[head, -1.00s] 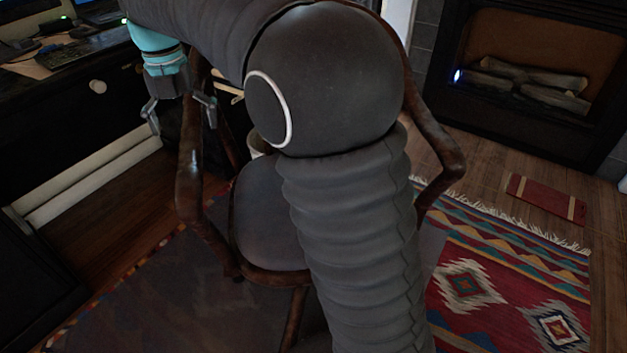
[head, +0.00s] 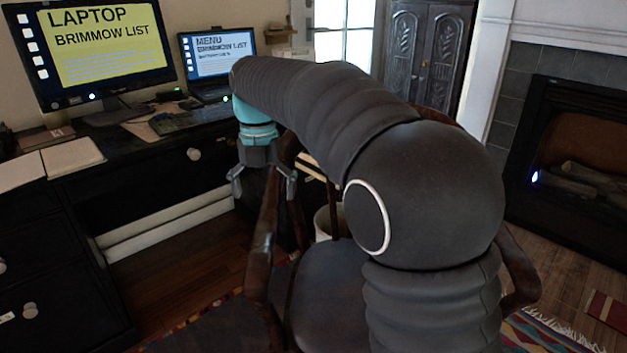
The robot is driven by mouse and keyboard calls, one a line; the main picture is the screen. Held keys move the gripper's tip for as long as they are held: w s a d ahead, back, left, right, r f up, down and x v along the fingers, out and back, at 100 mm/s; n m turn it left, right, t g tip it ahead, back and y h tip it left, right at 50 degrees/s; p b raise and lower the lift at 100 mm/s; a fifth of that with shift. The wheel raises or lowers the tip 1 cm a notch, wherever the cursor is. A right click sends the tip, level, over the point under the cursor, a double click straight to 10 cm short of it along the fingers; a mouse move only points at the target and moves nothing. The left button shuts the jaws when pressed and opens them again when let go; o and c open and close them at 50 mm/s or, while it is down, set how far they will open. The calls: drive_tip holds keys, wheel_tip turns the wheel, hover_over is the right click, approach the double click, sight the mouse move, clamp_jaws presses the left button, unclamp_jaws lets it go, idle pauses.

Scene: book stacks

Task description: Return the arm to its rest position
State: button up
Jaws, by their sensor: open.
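My arm crosses the middle of the head view, bent over at a large round joint, its far end hanging down at the left. My gripper (head: 263,190) points downward beside the front edge of the desk (head: 130,205), with its two fingers spread apart. I see nothing between the fingers. The gripper is in front of or close to the wooden frame of a chair (head: 265,235); I cannot tell whether they touch.
A monitor (head: 95,50) and a laptop (head: 218,55) stand on the desk, with an open book (head: 50,165). A bin (head: 325,222) is behind the chair. A fireplace (head: 580,150) is at the right. Patterned rug (head: 545,335) lies at the lower right.

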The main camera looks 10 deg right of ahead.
sight(268, 228)
drive_tip(key=m, duration=0.4)
drive_tip(key=shift+w+a, duration=0.15)
drive_tip(key=shift+w, duration=0.25)
drive_tip(key=f+m, duration=0.1)
drive_tip(key=m, duration=0.1)
drive_tip(key=f+m, duration=0.2)
drive_tip(key=m, duration=0.1)
drive_tip(key=s+f+m, duration=0.1)
drive_tip(key=m, duration=0.1)
drive_tip(key=shift+d+f+m+t, duration=0.2)
drive_tip(key=shift+m+t, duration=0.1)
drive_tip(key=shift+m, duration=0.1)
drive_tip(key=s+d+f+m+t, duration=0.1)
drive_tip(key=s+d+m, duration=0.4)
drive_tip(key=s+m, duration=0.2)
drive_tip(key=s+d+f+m+t, duration=0.1)
drive_tip(key=s+d+m, duration=0.4)
drive_tip(key=s, duration=0.5)
drive_tip(key=s+d+m+t, duration=0.3)
drive_tip(key=s+d+m, duration=0.3)
drive_tip(key=s+m, duration=0.3)
drive_tip(key=shift+s+f+m, duration=0.15)
drive_tip(key=shift+f+m, duration=0.25)
drive_tip(key=shift+d, duration=0.1)
